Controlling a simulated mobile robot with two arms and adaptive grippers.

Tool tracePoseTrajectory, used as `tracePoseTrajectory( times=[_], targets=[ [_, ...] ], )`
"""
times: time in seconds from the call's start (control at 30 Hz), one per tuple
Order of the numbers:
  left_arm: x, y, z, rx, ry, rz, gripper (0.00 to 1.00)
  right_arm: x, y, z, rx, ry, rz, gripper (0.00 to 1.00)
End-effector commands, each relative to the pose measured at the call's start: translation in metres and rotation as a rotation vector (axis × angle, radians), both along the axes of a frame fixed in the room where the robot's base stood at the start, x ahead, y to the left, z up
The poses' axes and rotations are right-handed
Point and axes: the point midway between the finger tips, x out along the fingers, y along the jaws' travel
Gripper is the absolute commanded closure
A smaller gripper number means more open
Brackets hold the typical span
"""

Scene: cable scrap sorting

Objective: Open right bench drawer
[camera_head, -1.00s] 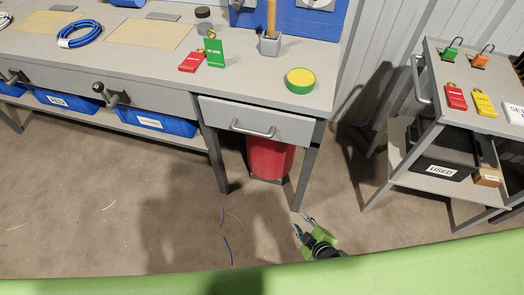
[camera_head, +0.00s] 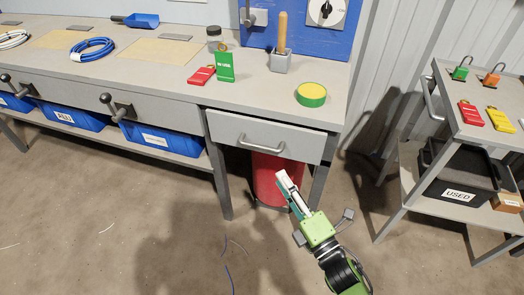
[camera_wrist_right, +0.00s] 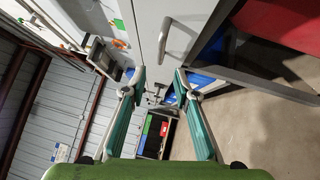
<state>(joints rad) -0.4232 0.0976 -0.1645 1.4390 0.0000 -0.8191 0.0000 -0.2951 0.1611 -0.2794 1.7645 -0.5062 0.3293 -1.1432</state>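The right bench drawer (camera_head: 225,130) has a grey front with a bar handle (camera_head: 262,149) across its middle. It looks shut under the right end of the bench top. My right gripper (camera_head: 284,178) is in front of and just below the drawer front, its fingers pointing up toward the handle. In the right wrist view my right gripper (camera_wrist_right: 160,72) has its two teal fingers spread apart with nothing between them. The handle (camera_wrist_right: 164,38) shows there beyond the fingertips, apart from them. My left gripper is not in view.
A red bin (camera_head: 266,180) stands under the drawer, partly behind my gripper. The bench leg (camera_head: 319,185) is close to its right. A cart (camera_head: 408,170) with padlocks and a black box stands at the right. The floor in front is mostly clear.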

Motion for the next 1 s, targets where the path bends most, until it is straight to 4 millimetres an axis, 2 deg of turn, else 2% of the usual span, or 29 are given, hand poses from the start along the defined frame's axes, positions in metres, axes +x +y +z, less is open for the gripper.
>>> tracePoseTrajectory(
  times=[0.4,0.6,0.8,1.0],
  targets=[
    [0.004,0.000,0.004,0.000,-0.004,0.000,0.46,0.074,0.038,0.012,0.006,0.003,-0.001,0.72],
    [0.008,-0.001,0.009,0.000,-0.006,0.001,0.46,0.101,0.052,0.015,0.005,0.006,-0.001,0.72],
    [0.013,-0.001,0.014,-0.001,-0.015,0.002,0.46,0.113,0.058,0.017,0.005,0.007,-0.002,0.72],
    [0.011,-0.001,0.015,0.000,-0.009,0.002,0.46,0.114,0.059,0.017,0.005,0.007,-0.002,0.72]
  ],
)
